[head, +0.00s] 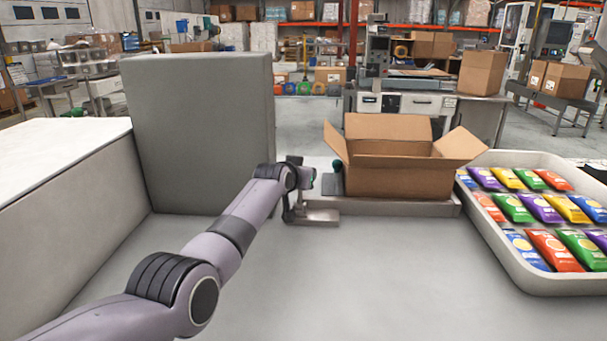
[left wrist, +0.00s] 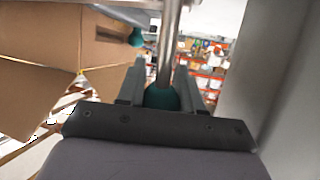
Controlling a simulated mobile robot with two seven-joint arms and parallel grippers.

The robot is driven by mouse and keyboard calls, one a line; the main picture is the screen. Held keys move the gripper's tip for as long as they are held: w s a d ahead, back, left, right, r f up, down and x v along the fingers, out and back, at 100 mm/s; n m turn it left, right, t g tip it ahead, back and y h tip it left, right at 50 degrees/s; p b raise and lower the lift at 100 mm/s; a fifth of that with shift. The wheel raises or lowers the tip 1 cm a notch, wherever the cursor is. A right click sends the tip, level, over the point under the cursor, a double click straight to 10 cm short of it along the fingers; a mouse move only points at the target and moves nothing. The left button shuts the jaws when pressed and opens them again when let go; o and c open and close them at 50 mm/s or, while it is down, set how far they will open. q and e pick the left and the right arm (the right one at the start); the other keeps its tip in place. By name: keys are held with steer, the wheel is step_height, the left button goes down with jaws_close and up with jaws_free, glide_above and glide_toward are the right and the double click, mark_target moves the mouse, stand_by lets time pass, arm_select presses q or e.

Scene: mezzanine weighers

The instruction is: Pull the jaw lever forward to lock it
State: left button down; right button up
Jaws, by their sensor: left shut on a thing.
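The jaw lever (left wrist: 169,45) is a metal rod with a teal knob (left wrist: 160,97) in the left wrist view. My left gripper (left wrist: 161,88) is shut on that knob, with a finger on each side of it. In the head view my left gripper (head: 304,178) is at the jaw device (head: 318,216), just left of the open cardboard box (head: 395,183). My wrist hides most of the lever there. A second teal knob (left wrist: 136,38) shows beside the box in the left wrist view. My right gripper is in neither view.
The box stands on a low metal platform (head: 405,208). A white tray (head: 530,283) of colourful packets is at the right. A tall grey block (head: 200,130) stands close on the left, behind my arm. The grey surface (head: 380,280) in front is clear.

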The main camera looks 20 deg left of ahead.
arm_select(q)
steer(key=c, duration=0.9)
jaws_free()
steer(key=shift+s+a+f, duration=0.1)
steer(key=shift+s+f, duration=0.05)
steer(key=shift+f, duration=0.65)
steer(key=shift+o, duration=0.7)
steer(key=shift+a, duration=0.1)
steer(key=shift+r, duration=0.25)
steer(key=shift+r, duration=0.1)
steer(key=shift+p+v, duration=1.25)
steer(key=shift+v, duration=2.15)
